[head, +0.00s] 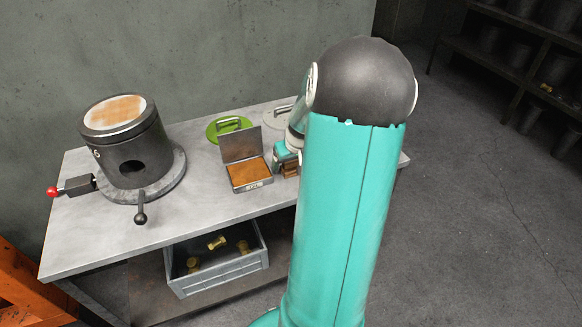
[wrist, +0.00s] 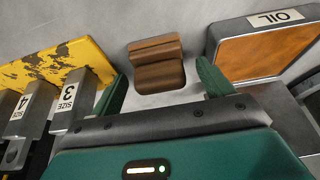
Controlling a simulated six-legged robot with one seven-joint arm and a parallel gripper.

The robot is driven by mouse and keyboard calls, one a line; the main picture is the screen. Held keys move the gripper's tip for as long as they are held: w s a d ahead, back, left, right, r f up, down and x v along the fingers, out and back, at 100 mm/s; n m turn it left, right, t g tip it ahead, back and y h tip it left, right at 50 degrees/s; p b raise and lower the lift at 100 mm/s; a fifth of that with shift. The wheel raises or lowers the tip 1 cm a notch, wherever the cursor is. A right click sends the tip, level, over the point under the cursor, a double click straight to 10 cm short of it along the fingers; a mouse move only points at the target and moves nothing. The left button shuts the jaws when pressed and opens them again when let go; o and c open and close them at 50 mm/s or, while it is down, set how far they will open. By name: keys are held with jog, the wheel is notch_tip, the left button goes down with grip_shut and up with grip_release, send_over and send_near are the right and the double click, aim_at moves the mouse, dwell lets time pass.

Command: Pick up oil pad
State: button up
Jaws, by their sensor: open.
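A brown wooden block (wrist: 157,62) with a ridged, stepped top sits on the grey bench, between and just beyond the two green fingers of my gripper (wrist: 161,85) in the wrist view. The fingers are apart, with nothing clasped. In the head view, a bit of the block (head: 290,170) shows below my gripper (head: 287,158), mostly hidden by my arm. To its left is an open metal tin (head: 250,187) with an orange-brown pad (head: 249,170) inside and its lid raised. In the wrist view the tin's label (wrist: 275,18) reads OIL.
A yellow worn rack (wrist: 60,62) with grey blocks marked SIZE 3 and 4 stands left in the wrist view. On the bench (head: 90,240) are a dark cylindrical pot (head: 130,150) and a green lid (head: 228,127). A grey crate (head: 215,278) with brass pieces sits below.

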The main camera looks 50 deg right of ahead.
jog(key=c, duration=1.2)
jog(key=shift+r, duration=0.15)
jog(key=shift+r, duration=0.6)
jog(key=s+a+r, duration=0.2)
jog(key=a+r, duration=0.3)
jog(key=a, duration=0.1)
jog(key=s+a+r, duration=0.3)
jog(key=a+r, duration=0.3)
jog(key=a, duration=0.1)
jog(key=shift+s+r, duration=0.3)
